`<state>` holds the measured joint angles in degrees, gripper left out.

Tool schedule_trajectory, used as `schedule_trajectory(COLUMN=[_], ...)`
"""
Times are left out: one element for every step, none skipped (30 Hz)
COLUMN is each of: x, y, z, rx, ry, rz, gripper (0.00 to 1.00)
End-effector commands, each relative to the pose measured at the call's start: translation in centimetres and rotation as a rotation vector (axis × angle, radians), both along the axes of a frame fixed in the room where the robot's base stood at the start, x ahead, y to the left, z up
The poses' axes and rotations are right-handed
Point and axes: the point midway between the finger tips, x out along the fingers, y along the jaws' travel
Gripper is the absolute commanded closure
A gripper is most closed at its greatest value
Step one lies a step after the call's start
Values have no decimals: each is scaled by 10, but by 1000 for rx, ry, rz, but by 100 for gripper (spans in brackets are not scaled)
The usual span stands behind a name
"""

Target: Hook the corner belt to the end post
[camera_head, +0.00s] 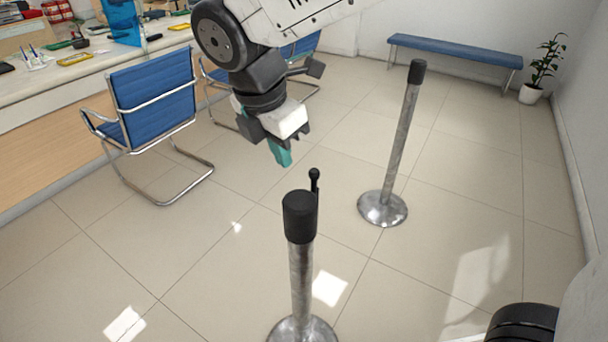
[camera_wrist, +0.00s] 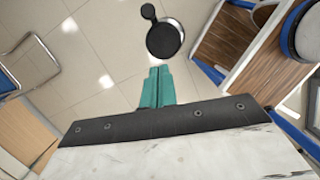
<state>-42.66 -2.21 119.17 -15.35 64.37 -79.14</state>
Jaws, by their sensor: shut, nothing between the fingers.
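A near post (camera_head: 300,265) stands upright, a metal pole with a black head on a round base. A thin black stalk with a round knob (camera_head: 315,174) rises beside its head. Both the black head (camera_wrist: 165,40) and the knob (camera_wrist: 148,12) show in the wrist view, just beyond the fingertips. A second post (camera_head: 402,135) stands upright farther back to the right. No belt strap shows stretched between them, and which is the end post I cannot tell. My gripper (camera_head: 283,160), with teal fingers, is shut and empty, apart from the near post's head; its fingers also show in the wrist view (camera_wrist: 157,74).
A blue chair (camera_head: 155,92) with metal legs stands at the left by the teller counter (camera_head: 60,135). A blue bench (camera_head: 455,51) and a potted plant (camera_head: 545,68) are at the back right. The tiled floor around the posts is clear.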

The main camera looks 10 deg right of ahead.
Motion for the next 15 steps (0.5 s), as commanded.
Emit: schedule_trajectory(x=[1,1,1,2,3,3,4,5,6,7,8,10,11,12,13], y=[5,6,6,5,4,2,1,0,-2,-3,-4,-6,-7,-9,-10], z=[-3,-5,-8,-11,-14,-20,-25,-31,-39,-46,-52,-61,-67,-73,-82], rx=[-7,-9,-11,-11,-11,-12,-12,-12,-13,-13,-12,-12,-12,-12,-12], ry=[3,4,5,6,6,6,7,7,8,7,8,9,9,8,8], rz=[26,36,41,42,42,40,40,40,40,39,39,38,38,37,37], gripper=[100,100,100,100,100,100,100,100,100,100,100,100,100,100,100])
